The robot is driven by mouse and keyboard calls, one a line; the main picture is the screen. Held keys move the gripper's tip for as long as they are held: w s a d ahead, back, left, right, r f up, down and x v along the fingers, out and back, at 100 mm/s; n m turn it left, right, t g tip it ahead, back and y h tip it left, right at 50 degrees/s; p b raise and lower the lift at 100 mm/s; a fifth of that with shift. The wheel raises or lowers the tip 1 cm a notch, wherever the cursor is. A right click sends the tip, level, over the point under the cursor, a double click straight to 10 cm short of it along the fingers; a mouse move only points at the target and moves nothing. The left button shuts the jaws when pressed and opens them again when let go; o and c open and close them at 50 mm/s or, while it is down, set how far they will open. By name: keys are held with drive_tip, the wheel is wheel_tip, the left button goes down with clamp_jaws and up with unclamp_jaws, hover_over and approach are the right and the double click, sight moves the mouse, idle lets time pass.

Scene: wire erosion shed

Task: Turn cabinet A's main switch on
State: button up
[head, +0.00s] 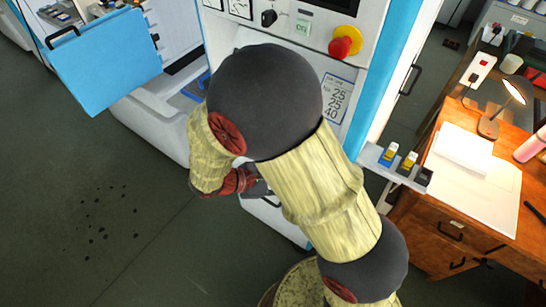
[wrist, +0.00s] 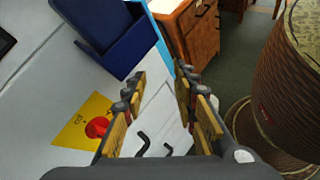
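In the wrist view a red rotary switch (wrist: 97,127) sits on a yellow plate (wrist: 72,132) on a pale grey cabinet face (wrist: 45,92). It looks like a main switch; no cabinet letter is readable and its setting is unclear. My gripper (wrist: 160,82) is open, with nothing between its fingers. The switch is left of the fingers, close to the left finger's base, and apart from them as far as I can tell. In the head view my arm hides the switch, and my gripper (head: 262,188) shows only partly, low before the white machine (head: 285,212).
A dark blue holder (wrist: 118,48) juts from the face near the left fingertip. Black handles (wrist: 143,143) show between the fingers. The machine's upper panel has a black knob (head: 269,18) and a red mushroom button (head: 340,47). A wooden desk (head: 440,215) stands right; floor is free left.

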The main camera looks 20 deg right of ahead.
drive_tip(key=w+a+f+n+t+h+p, duration=0.25)
drive_tip(key=w+a+f+n+t, duration=0.35)
drive_tip(key=w+a+n+t, duration=0.4)
drive_tip(key=w+d+n, duration=0.1)
drive_tip(key=w+d, duration=0.1)
drive_tip(key=d, duration=0.6)
drive_tip(key=shift+w+f+n+t, duration=0.15)
drive_tip(key=shift+w+n+t, duration=0.15)
drive_tip(key=shift+w, duration=0.1)
drive_tip(key=c, duration=0.3)
drive_tip(key=c, duration=0.4)
clamp_jaws()
